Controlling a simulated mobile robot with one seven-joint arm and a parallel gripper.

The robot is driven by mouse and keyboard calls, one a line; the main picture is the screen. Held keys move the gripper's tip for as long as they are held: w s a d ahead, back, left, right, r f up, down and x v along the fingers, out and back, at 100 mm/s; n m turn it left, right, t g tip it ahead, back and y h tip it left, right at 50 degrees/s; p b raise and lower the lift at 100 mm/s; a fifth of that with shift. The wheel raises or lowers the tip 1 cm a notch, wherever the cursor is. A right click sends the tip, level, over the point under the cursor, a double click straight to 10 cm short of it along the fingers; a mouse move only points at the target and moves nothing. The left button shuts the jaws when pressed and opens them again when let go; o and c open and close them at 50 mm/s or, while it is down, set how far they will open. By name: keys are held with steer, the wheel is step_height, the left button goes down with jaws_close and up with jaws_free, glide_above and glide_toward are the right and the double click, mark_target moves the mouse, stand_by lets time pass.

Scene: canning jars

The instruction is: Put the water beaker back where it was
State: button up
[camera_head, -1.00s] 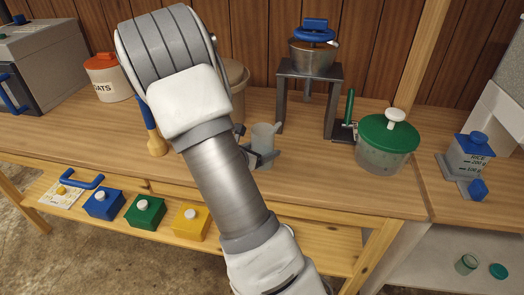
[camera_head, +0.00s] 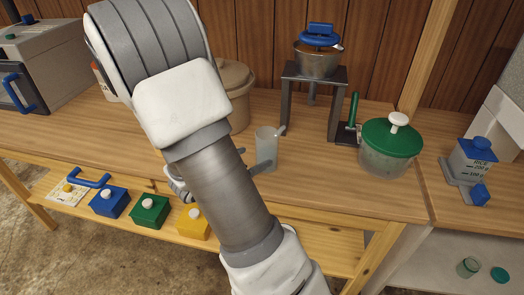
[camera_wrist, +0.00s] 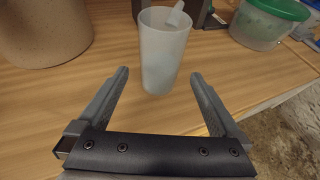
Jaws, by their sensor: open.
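The water beaker (camera_head: 266,148), a translucent whitish cup with a spout or handle at its top right, stands upright on the wooden counter. It also shows in the wrist view (camera_wrist: 162,55), just beyond the fingertips. My gripper (camera_wrist: 159,75) is open and empty, its two fingers spread on the near side of the beaker with a gap before it. In the head view my arm hides most of the gripper, with one finger showing beside the beaker's lower left.
A dark metal stand (camera_head: 312,80) holding a steel pot is behind the beaker. A green-lidded pot (camera_head: 390,147) stands to the right, a beige bucket (camera_head: 236,92) to the left. Blue, green (camera_head: 150,210) and yellow boxes sit on the lower shelf. Counter around the beaker is bare.

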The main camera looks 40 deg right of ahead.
steer(key=s+a+r+m+g+y, duration=0.2)
steer(key=s+a+r+m+y, duration=0.1)
steer(key=s+a+r+m, duration=0.25)
steer(key=s+a+r+m+g+y, duration=0.1)
steer(key=s+a+r+m+y, duration=0.2)
steer(key=s+m, duration=0.45)
steer(key=s+a+r+m+t+y, duration=0.4)
steer(key=a+r+m+y, duration=0.2)
steer(key=a, duration=0.5)
step_height(320, 180, up, 3)
steer(key=m, duration=0.2)
steer(key=shift+a+f+m+y, duration=0.2)
steer(key=shift+m+y, duration=0.1)
steer(key=shift+y, duration=0.1)
steer(key=shift+r+p, duration=0.1)
steer(key=shift+p, duration=0.2)
step_height(320, 180, up, 10)
steer(key=p, duration=1)
steer(key=shift+r, duration=0.25)
